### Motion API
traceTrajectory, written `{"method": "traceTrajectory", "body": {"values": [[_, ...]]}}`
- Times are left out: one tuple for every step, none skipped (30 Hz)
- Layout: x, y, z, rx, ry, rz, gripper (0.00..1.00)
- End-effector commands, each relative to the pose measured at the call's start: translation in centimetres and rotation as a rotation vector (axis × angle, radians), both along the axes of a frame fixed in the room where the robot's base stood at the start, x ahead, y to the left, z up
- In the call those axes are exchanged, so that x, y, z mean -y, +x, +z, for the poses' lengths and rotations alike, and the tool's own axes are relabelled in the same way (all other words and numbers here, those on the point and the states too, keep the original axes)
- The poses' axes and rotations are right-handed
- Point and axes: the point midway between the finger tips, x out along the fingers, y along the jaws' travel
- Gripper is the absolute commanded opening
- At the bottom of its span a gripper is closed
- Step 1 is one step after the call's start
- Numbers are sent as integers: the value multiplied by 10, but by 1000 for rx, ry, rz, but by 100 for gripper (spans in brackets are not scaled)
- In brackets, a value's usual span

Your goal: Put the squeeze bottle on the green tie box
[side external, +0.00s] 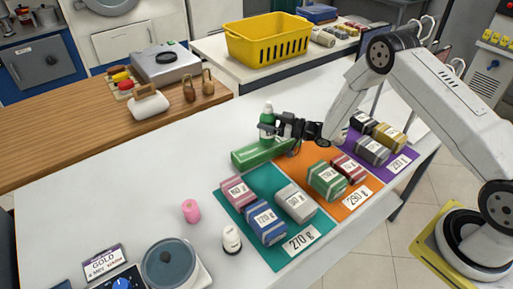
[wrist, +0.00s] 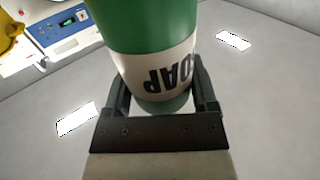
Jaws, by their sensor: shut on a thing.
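The squeeze bottle is green with a white band and stands roughly upright in the side view (side external: 267,112). In the wrist view the bottle (wrist: 155,40) fills the upper middle, its white band reading "OAP" upside down. My gripper (side external: 268,129) is shut on the bottle from the right, with one finger on each side of it in the wrist view (wrist: 163,90). The green tie box (side external: 252,156) lies on the white counter directly below the bottle in the side view. I cannot tell whether the bottle's base touches the box.
Several labelled bundles lie on a teal mat (side external: 243,222), an orange mat (side external: 291,157) and a purple mat (side external: 408,163) near the box. The white counter (side external: 120,190) is clear at left.

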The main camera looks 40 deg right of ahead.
Motion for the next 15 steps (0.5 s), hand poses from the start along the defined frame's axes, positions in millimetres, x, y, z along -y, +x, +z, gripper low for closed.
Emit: {"method": "traceTrajectory", "body": {"values": [[0,0,-5,2,1,0,0],[0,0,-7,2,1,0,0],[0,0,-10,2,1,0,0],[0,0,-11,2,1,0,0],[0,0,-12,3,1,0,0],[0,0,-12,3,1,0,0],[0,0,-12,3,1,0,0],[0,0,-13,4,1,0,0],[0,0,-12,4,1,0,0],[0,0,-12,4,1,0,0],[0,0,-12,4,1,0,0],[0,0,-12,4,0,0,0],[0,0,-12,4,0,0,0],[0,0,-13,4,0,0,0],[0,0,-13,4,0,0,0]]}}
